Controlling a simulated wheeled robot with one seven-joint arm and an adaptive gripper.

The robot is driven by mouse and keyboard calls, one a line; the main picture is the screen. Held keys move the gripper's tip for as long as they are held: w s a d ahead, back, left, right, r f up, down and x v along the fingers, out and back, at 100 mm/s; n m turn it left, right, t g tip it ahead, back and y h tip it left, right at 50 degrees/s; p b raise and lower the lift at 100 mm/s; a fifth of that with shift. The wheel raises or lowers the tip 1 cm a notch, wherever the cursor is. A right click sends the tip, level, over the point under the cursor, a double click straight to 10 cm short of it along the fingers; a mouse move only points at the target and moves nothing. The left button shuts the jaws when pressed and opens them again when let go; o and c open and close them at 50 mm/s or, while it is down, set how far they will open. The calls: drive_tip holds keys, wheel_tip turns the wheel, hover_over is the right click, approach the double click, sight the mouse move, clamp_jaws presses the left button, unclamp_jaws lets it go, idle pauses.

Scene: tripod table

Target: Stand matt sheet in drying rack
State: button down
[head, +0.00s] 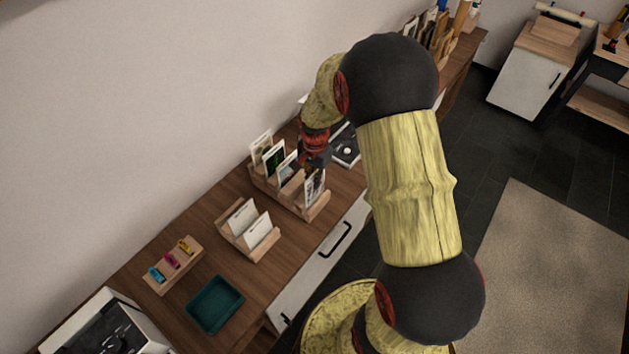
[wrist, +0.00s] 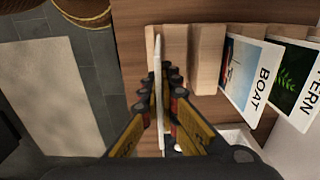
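My gripper (wrist: 159,95) has its fingers on both faces of a thin white sheet (wrist: 158,60), seen edge-on in the wrist view, and looks shut on it. In the head view the held sheet (head: 315,188) is upright, with dark print on its face, at the right end of a long wooden rack (head: 318,211). The rack's wooden dividers (wrist: 207,60) stand just right of the sheet in the wrist view. I cannot tell whether the sheet's lower edge touches the slot. A "BOAT" card (wrist: 250,75) and a "FERN" card (wrist: 293,80) stand farther along the rack.
A smaller wooden holder (head: 262,252) with two white cards stands left of the long rack. A teal tray (head: 215,305) and a wooden block with coloured clips (head: 172,265) lie farther left. A wall runs behind the worktop (head: 200,225).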

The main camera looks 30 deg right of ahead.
drive_tip(key=shift+f+b, duration=1.15)
drive_tip(key=shift+f, duration=1.1)
drive_tip(key=c, duration=2)
unclamp_jaws()
drive_tip(key=shift+o, duration=0.2)
drive_tip(key=shift+r, duration=0.15)
drive_tip(key=shift+r+p, duration=3.15)
drive_tip(key=shift+r, duration=1.25)
